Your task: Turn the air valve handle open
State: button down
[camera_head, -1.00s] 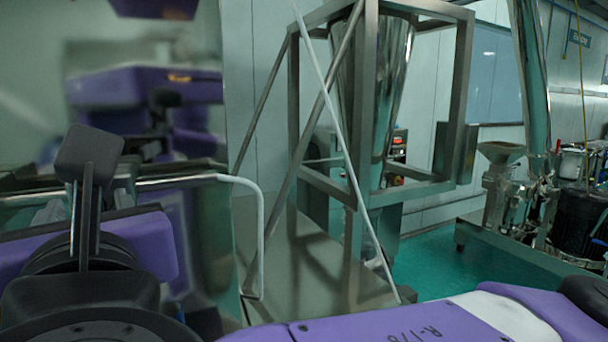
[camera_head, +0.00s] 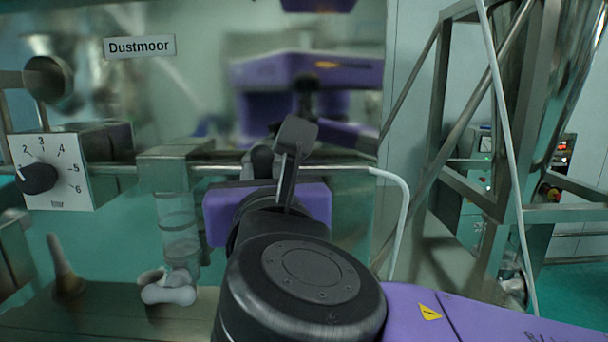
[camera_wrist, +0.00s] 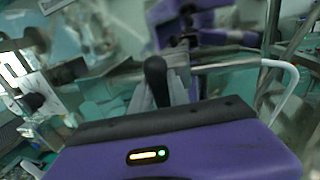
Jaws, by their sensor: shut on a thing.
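The air valve handle (camera_head: 262,158) is a black rounded lever standing upright at the horizontal metal pipe in the head view. It also shows in the wrist view (camera_wrist: 156,80), between the grey fingers of my gripper (camera_wrist: 158,92). My gripper is shut on it. In the head view my gripper (camera_head: 261,172) is mostly hidden behind my own purple and black wrist. The valve body and the lower part of the handle are hidden, so the handle's exact angle is hard to tell.
A dial box (camera_head: 65,165) with a black knob sits on the pipe at left. A clear-bowled filter unit (camera_head: 180,215) hangs beside it. A white hose (camera_head: 402,215) bends down at right. A reflective panel (camera_head: 200,70) labelled Dustmoor stands behind. A metal frame (camera_head: 450,120) stands at right.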

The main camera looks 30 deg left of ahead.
jog(key=shift+f+m+b, duration=0.1)
jog(key=shift+m+b, duration=0.3)
jog(key=m+b, duration=0.2)
jog(key=b, duration=0.1)
jog(key=shift+d+f+m+t, duration=0.15)
jog(key=shift+f+m+t, duration=0.05)
jog(key=shift+m+t, duration=0.1)
jog(key=m+b, duration=0.2)
jog(key=m, duration=0.1)
jog(key=m+t+b, duration=0.1)
jog(key=m+b, duration=0.1)
jog(key=m, duration=0.1)
jog(key=shift+w+d+f, duration=0.1)
jog(key=shift+w+d, duration=0.1)
jog(key=m+t+b, duration=0.1)
jog(key=m+b, duration=0.1)
jog(key=m, duration=0.3)
jog(key=shift+w+d+f, duration=0.1)
jog(key=shift+f, duration=0.05)
jog(key=shift+f+m+t+h+b, duration=0.1)
jog(key=shift+m+t+h+b, duration=0.3)
jog(key=shift+m, duration=1.05)
jog(key=shift+f+m+t+h+b, duration=0.15)
jog(key=shift+m+t+h, duration=0.3)
jog(key=shift+m, duration=1)
jog(key=shift+d+r, duration=0.1)
jog(key=c, duration=1.3)
grip_release()
